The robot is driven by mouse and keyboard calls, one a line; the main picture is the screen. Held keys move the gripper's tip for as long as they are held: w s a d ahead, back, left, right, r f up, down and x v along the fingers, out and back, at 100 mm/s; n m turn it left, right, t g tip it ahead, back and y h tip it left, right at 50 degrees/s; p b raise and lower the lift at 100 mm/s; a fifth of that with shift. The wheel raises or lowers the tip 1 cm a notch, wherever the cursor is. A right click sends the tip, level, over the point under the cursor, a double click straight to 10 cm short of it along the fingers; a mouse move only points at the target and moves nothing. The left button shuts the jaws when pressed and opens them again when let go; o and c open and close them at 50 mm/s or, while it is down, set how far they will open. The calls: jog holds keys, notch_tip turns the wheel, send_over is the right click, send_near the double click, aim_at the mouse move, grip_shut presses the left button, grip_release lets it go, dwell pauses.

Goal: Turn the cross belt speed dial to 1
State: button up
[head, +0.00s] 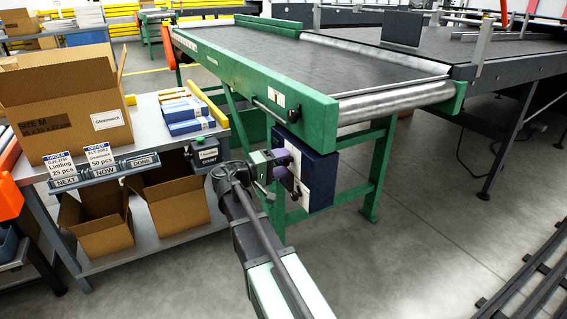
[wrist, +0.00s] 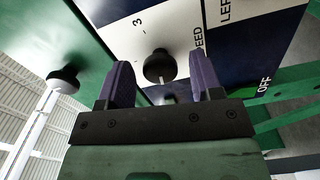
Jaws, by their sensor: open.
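The cross belt speed dial (wrist: 160,66) is a black round knob on a white panel (wrist: 180,28) with a "3" and partly cut-off lettering ending in "EED". My gripper (wrist: 163,78) is open, with one purple finger on each side of the dial in the wrist view. I cannot tell whether the fingers touch it. The dial's pointer and its other numbers are not readable. In the head view my gripper (head: 287,168) is at the front of the blue and white control box (head: 320,180) under the green conveyor, and it hides the dial.
A black knob on a rod (wrist: 68,76) sticks out from the green frame beside the panel; it also shows in the head view (head: 293,115). A blue panel with "LEF" and "OFF" lettering (wrist: 240,45) adjoins the white one. A workbench with cartons (head: 65,100) stands left.

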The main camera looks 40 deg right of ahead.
jog(key=w+a, duration=0.1)
jog(key=a, duration=0.9)
jog(key=shift+w, duration=0.1)
jog(key=s+a+f+n+t+y+p, duration=0.2)
jog(key=s+a+f+y, duration=0.35)
jog(key=f+y, duration=0.45)
jog(key=s+a+n+y+p, duration=0.1)
jog(key=s+a+y+p, duration=0.4)
jog(key=s+a+y, duration=0.6)
notch_tip(320, 180, up, 37)
jog(key=w+a+h+p, duration=0.1)
jog(key=h+p, duration=0.2)
jog(key=p, duration=3.4)
jog(key=shift+w+a, duration=0.25)
jog(key=shift+w, duration=0.05)
